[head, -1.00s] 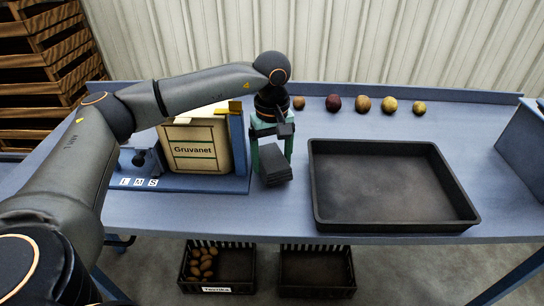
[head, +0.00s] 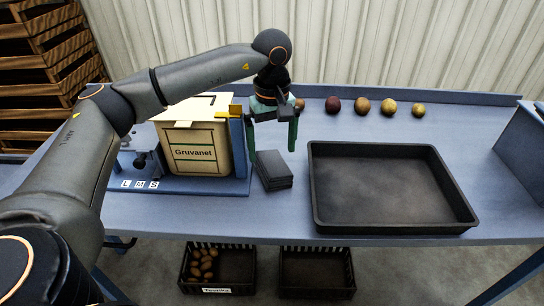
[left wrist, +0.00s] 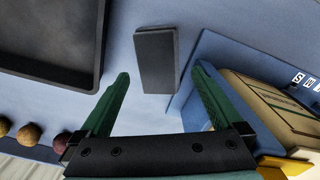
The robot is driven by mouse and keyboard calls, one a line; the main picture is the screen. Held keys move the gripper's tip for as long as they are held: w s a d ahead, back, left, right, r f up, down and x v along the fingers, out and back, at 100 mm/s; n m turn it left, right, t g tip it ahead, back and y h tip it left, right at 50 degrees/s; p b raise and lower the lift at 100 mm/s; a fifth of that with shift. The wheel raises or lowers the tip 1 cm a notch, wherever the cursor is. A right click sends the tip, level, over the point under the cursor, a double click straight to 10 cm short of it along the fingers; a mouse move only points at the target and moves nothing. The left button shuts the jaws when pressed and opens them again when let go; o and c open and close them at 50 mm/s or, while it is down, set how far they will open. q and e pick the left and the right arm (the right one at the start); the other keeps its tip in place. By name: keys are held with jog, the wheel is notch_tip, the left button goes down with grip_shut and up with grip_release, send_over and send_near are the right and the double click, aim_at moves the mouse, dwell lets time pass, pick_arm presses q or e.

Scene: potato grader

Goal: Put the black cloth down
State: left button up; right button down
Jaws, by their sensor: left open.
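The black cloth (head: 273,170) lies folded flat on the blue table, between the Gruvanet box and the black tray. It also shows in the left wrist view (left wrist: 156,62), ahead of the fingertips. My left gripper (head: 272,146), with green fingers, is open and empty above and behind the cloth, apart from it. My right gripper does not show.
A black tray (head: 316,200) stands right of the cloth. The cream Gruvanet box (head: 196,150) stands on the left in a blue holder. Several potatoes (head: 362,106) line the back. Crates (head: 317,290) sit under the table.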

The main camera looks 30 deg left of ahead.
aim_at(272, 163)
pick_arm(q)
notch_tip(272, 163, up, 8)
jog(key=shift+r+p, duration=0.15)
jog(key=shift+p, duration=0.15)
dwell(0.5)
